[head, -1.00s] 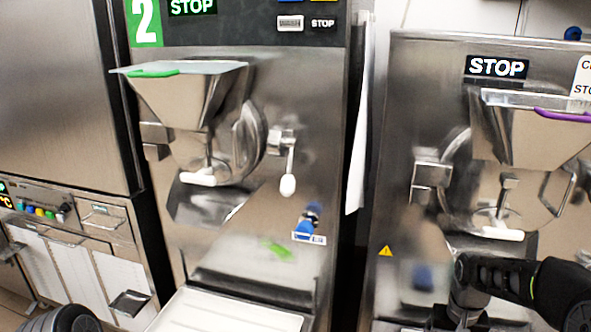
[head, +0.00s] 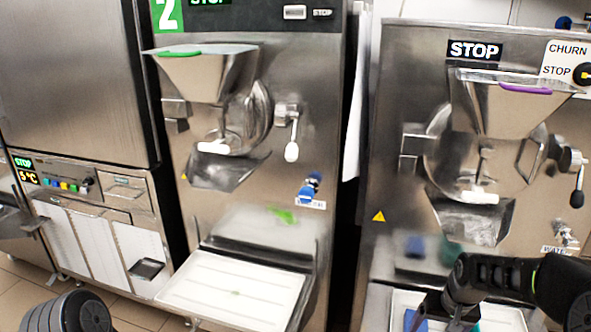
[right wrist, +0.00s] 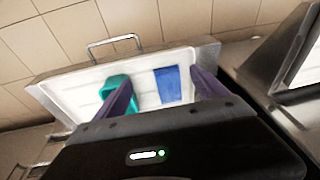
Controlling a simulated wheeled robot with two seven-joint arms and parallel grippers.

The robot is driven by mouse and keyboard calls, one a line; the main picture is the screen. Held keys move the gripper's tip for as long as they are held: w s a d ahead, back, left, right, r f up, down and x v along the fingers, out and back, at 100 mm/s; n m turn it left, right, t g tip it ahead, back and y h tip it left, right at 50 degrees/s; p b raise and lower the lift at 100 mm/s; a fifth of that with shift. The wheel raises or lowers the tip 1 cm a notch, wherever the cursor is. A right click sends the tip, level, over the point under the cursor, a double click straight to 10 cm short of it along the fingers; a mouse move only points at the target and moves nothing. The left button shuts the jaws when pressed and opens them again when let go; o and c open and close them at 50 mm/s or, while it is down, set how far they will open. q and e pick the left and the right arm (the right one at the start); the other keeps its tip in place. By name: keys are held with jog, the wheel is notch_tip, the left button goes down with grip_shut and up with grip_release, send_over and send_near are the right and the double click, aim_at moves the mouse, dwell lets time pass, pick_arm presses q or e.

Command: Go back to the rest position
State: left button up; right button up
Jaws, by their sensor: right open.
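My right gripper (right wrist: 160,95) is open, its two purple fingers spread apart and nothing held between them in the right wrist view. In the head view my right arm comes in from the lower right, its hand over the tray below the right-hand freezer. My left arm shows only as a dark rounded link at the lower left of the head view; its gripper is out of the picture.
The freezer with the green 2 (head: 300,70) has a white tray (head: 200,283) in front. The right freezer (head: 400,110) has a white tray (right wrist: 70,95) holding a teal item (right wrist: 112,86) and a blue item (right wrist: 168,84). A steel cabinet (head: 70,80) stands left.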

jog(key=s+a+f+n+t+y+p, duration=0.1)
jog(key=s+a+f+p, duration=0.1)
jog(key=a+f, duration=0.4)
jog(key=s+a+f+t+y+p, duration=0.1)
jog(key=a+f, duration=0.3)
jog(key=a, duration=0.5)
jog(key=s+a+f+g+y+p, duration=0.1)
jog(key=s+a+f+g+p, duration=0.1)
jog(key=s+a, duration=0.4)
jog(key=s+a+f+g+y+p, duration=0.1)
jog(key=s+a+f+p, duration=0.2)
jog(key=s+a, duration=0.4)
jog(key=s, duration=0.9)
jog(key=shift+a+n+g+p, duration=0.15)
jog(key=shift+n+g+p, duration=0.15)
jog(key=shift+g, duration=0.1)
